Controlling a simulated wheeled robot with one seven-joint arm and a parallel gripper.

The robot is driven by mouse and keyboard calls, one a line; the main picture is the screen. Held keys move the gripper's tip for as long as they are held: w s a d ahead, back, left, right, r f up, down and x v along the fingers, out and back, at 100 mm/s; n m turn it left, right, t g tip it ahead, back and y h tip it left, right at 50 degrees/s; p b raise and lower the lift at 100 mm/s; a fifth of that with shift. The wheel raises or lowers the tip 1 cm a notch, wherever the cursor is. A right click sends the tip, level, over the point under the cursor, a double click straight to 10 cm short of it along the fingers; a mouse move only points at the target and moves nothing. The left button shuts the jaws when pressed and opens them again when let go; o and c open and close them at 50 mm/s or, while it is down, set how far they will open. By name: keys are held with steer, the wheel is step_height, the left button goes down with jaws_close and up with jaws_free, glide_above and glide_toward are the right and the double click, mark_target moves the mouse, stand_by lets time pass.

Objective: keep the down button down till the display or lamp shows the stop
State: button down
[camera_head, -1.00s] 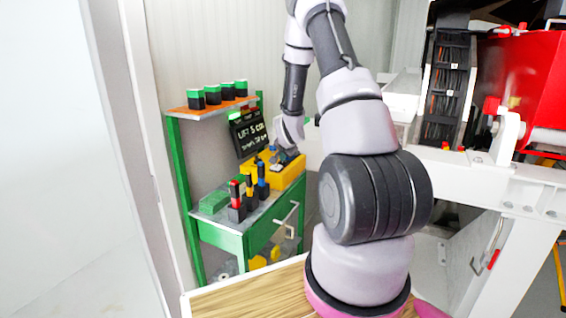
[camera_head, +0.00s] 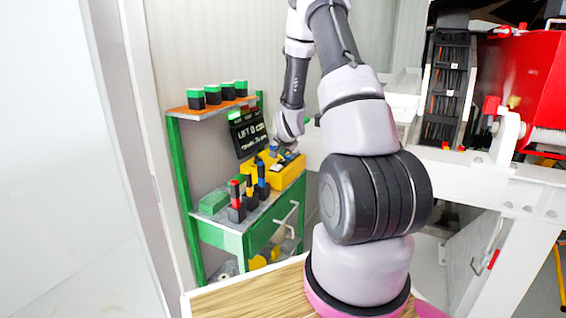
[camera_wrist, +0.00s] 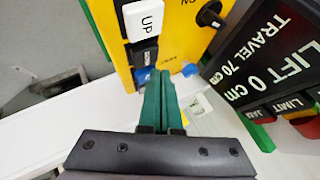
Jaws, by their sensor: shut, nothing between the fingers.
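The black display (camera_wrist: 262,62) reads LIFT 0 cm, TRAVEL 70 cm. It also shows in the head view (camera_head: 247,134).
The box sits on a green workbench (camera_head: 229,241) against the wall. Upright coloured-handled tools (camera_head: 237,198) stand left of the box. A shelf (camera_head: 186,110) above holds several green-topped blocks. A white frame (camera_head: 480,180) with red machinery stands to the right.

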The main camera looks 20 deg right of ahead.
steer(key=shift+r, duration=2.45)
steer(key=shift+a+r, duration=0.1)
steer(key=shift+r, duration=0.05)
step_height(320, 180, up, 11)
steer(key=n+y, duration=0.1)
steer(key=n, duration=0.1)
glide_above(282, 162)
steer(key=s+a, duration=0.5)
steer(key=s+a+r+n+y, duration=0.1)
steer(key=s+a+r+n, duration=0.1)
steer(key=s+a+r, duration=0.5)
steer(key=s+a+r+n+y, duration=0.1)
steer(key=s+r, duration=0.3)
steer(key=s, duration=0.8)
steer(key=s+a+r+n+g+y, duration=0.1)
steer(key=s+a+r+n, duration=0.2)
steer(key=s, duration=0.9)
steer(key=shift+a+r+g+y, duration=0.3)
steer(key=shift+a+r, duration=0.4)
steer(key=shift+r, duration=0.05)
